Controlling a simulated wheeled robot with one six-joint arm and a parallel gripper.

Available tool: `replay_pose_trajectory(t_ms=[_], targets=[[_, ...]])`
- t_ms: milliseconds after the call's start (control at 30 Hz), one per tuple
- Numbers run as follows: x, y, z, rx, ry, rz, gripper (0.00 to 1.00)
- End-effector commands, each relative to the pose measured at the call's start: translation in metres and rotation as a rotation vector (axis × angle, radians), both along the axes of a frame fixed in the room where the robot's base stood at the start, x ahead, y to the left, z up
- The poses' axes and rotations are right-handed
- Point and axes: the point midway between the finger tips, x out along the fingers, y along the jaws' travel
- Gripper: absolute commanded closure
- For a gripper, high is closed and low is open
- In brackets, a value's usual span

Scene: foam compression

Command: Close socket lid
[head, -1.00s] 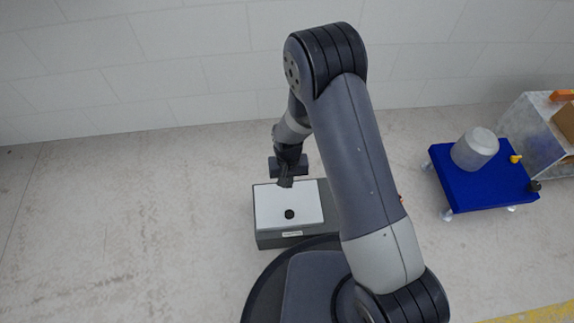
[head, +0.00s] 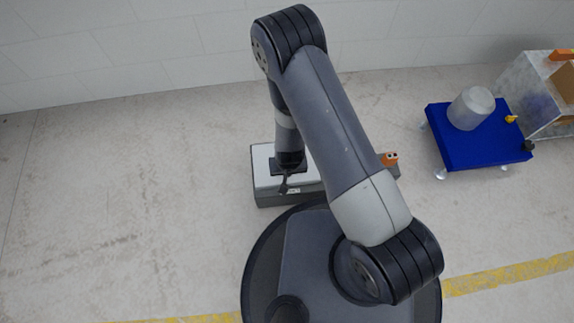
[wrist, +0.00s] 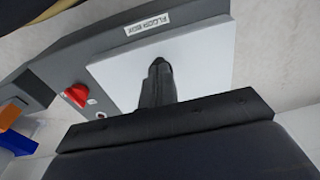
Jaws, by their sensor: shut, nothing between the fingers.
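The socket lid is a white flat panel (head: 262,162) on a dark grey floor box (head: 268,199), just in front of my base. In the wrist view the white lid (wrist: 205,65) looks flat on the grey box (wrist: 65,58), beside a label reading "FLOOR BOX"; I cannot tell whether it is fully seated. My gripper (head: 284,190) is shut and empty, pointing down over the lid near its front edge. In the wrist view my gripper (wrist: 158,63) covers the lid's middle. The round black knob seen earlier on the lid is hidden. Contact with the lid cannot be told.
A red knob (wrist: 77,95) sits on the box beside the lid. An orange item (head: 389,158) is at the box's right end. A blue cart (head: 459,150) with a grey cylinder (head: 471,108) stands to the right. The floor left is clear.

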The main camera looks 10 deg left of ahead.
Motion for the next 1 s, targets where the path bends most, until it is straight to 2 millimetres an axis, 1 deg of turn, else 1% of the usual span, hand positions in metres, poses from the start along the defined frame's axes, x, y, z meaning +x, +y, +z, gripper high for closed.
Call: replay_pose_trajectory(t_ms=[133, 500, 1000], targets=[[-0.001, -0.005, -0.009, -0.008, -0.044, -0.001, 1.0], [-0.006, -0.007, -0.024, -0.011, -0.048, 0.001, 1.0], [-0.007, -0.006, -0.029, -0.009, -0.046, -0.001, 1.0]])
